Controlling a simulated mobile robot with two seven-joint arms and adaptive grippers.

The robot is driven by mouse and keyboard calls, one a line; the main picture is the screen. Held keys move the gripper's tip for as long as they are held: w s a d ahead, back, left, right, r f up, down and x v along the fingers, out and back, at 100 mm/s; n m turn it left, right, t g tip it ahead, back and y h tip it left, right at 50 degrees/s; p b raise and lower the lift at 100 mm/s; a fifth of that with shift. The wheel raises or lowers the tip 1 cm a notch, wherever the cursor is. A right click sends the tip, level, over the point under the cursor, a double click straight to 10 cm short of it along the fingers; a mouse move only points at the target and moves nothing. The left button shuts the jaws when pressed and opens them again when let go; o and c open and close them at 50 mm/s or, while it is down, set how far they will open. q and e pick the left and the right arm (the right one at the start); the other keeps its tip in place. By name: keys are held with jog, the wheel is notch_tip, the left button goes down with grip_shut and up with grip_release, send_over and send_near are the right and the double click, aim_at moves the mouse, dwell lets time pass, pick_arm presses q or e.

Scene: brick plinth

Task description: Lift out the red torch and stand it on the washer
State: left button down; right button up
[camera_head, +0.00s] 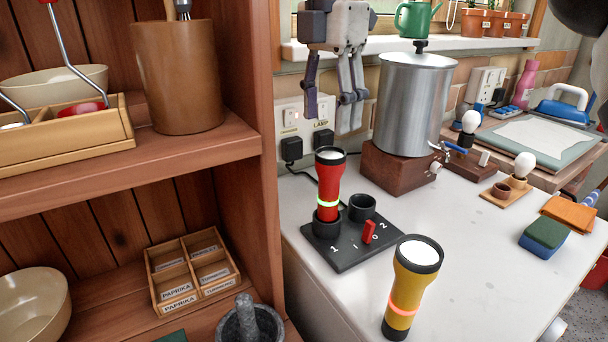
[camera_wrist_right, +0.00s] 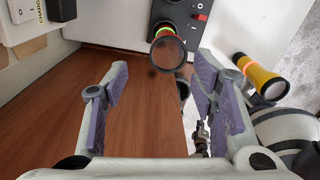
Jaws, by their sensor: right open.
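The red torch (camera_head: 328,185) stands upright, lens up, in the left socket of a black charging base (camera_head: 350,246), its green ring lit. In the right wrist view its lens end (camera_wrist_right: 167,54) shows between and beyond the fingertips. My right gripper (camera_head: 331,115) is open and empty, fingers down, above the torch in the picture and not touching it; it also shows in the wrist view (camera_wrist_right: 162,75). The base's other socket (camera_head: 362,206) is empty. The white top (camera_head: 470,285) under the base appears to be the washer.
A yellow torch (camera_head: 408,290) with an orange ring stands upright at the front of the white top. A steel urn (camera_head: 412,105) on a wooden block stands behind. The wooden shelf's side panel (camera_head: 245,130) rises close on the left.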

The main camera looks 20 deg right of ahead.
aim_at(330, 180)
jog(key=f, duration=0.8)
jog(key=s+f, duration=0.1)
jog(key=f, duration=0.2)
jog(key=shift+s+d+f, duration=0.1)
jog(key=shift+f, duration=0.3)
grip_shut()
